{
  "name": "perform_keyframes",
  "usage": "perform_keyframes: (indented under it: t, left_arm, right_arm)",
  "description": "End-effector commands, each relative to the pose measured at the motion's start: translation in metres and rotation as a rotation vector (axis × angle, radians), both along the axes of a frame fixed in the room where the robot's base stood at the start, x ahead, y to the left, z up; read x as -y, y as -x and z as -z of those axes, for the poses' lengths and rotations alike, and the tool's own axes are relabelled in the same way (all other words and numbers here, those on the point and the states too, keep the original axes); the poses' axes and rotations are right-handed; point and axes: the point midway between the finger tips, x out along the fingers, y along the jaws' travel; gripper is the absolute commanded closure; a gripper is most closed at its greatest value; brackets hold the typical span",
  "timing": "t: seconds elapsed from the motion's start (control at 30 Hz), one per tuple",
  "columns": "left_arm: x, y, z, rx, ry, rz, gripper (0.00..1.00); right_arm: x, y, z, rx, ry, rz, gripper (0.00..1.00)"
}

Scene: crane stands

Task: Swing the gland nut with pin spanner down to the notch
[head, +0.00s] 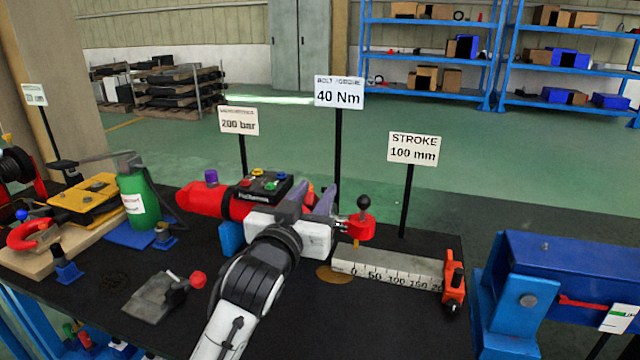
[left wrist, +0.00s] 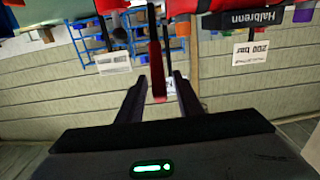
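My left gripper (head: 312,203) is at the right end of the red cylinder (head: 203,200), above the bench. In the left wrist view a red-gripped bar on a dark stem (left wrist: 157,68), apparently the pin spanner's handle, lies between the fingers of my left gripper (left wrist: 160,76). The fingers are apart, with a gap visible at least on the right side of the bar. The gland nut is mostly hidden behind my gripper in the head view. I cannot make out the notch. My right gripper is not in view.
A red block with a black knob (head: 361,228) stands just right of my gripper, above a stroke scale (head: 390,268). A red-knobbed lever (head: 165,292) is at the front left. A green bottle (head: 138,205) stands left.

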Motion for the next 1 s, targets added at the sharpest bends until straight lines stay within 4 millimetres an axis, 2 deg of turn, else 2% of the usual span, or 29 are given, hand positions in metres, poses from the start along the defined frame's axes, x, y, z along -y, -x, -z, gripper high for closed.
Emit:
perform_keyframes:
  t: [0.1, 0.23, 0.63, 0.67, 0.83, 1.0]
  left_arm:
    - [0.005, -0.017, -0.001, 0.000, 0.000, -0.001, 0.67]
    - [0.009, -0.028, -0.001, 0.001, 0.000, 0.000, 0.67]
    - [0.011, -0.034, 0.000, 0.000, 0.000, 0.000, 0.67]
    - [0.011, -0.034, 0.000, 0.000, 0.000, 0.000, 0.69]
    - [0.011, -0.034, 0.000, 0.000, 0.000, 0.000, 0.98]
    - [0.011, -0.034, 0.000, 0.000, 0.000, 0.000, 1.00]
  right_arm:
    - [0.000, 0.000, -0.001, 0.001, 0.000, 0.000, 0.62]
    - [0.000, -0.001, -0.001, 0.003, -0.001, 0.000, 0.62]
    - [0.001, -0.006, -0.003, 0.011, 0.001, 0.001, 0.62]
    - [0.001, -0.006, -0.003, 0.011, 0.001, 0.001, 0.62]
    - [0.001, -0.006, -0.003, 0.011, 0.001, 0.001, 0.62]
    - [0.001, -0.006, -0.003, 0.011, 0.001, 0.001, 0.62]
